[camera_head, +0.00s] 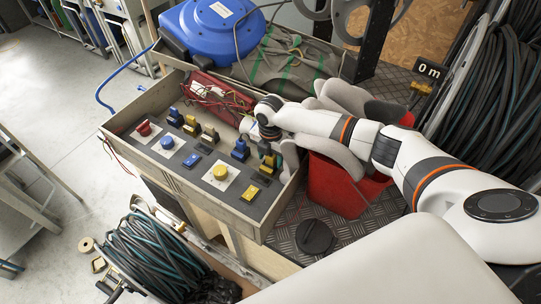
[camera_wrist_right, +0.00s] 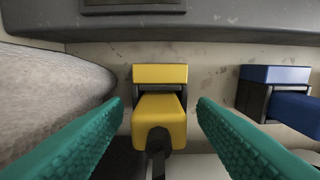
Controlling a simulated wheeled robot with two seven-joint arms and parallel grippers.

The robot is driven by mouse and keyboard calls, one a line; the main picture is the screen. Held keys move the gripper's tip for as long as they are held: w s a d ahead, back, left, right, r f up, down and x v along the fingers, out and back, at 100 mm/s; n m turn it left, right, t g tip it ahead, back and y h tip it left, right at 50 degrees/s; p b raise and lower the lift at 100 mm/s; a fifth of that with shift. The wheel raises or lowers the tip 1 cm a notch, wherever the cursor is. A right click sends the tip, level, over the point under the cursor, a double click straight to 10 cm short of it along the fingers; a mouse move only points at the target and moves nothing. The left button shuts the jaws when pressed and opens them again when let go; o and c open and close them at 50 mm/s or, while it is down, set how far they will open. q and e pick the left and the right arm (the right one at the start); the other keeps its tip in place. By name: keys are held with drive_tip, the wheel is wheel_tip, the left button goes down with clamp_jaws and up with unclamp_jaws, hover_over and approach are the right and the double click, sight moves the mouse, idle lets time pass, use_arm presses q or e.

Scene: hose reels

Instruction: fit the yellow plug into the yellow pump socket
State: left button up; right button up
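A yellow plug (camera_wrist_right: 160,112) with a dark cable sits at a yellow-lidded socket (camera_wrist_right: 160,73) in the middle of the right wrist view. Its body meets the dark socket frame; I cannot tell how deep it sits. My right gripper (camera_head: 268,136) is over the right end of the control panel, at the yellow socket unit (camera_head: 268,165). Its two green fingers stand open on either side of the plug, with a gap on both sides. The arm partly hides this spot in the head view. My left gripper is not in view.
A blue socket unit (camera_wrist_right: 275,92) stands right of the yellow one in the wrist view. A pale rounded object (camera_wrist_right: 55,80) is close on the left. The panel box (camera_head: 262,222) has raised walls and buttons. A red container (camera_head: 335,188) stands beside it.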

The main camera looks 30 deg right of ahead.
sight(271, 155)
wheel_tip(271, 155, up, 12)
idle(0.6)
drive_tip(key=shift+r, duration=0.1)
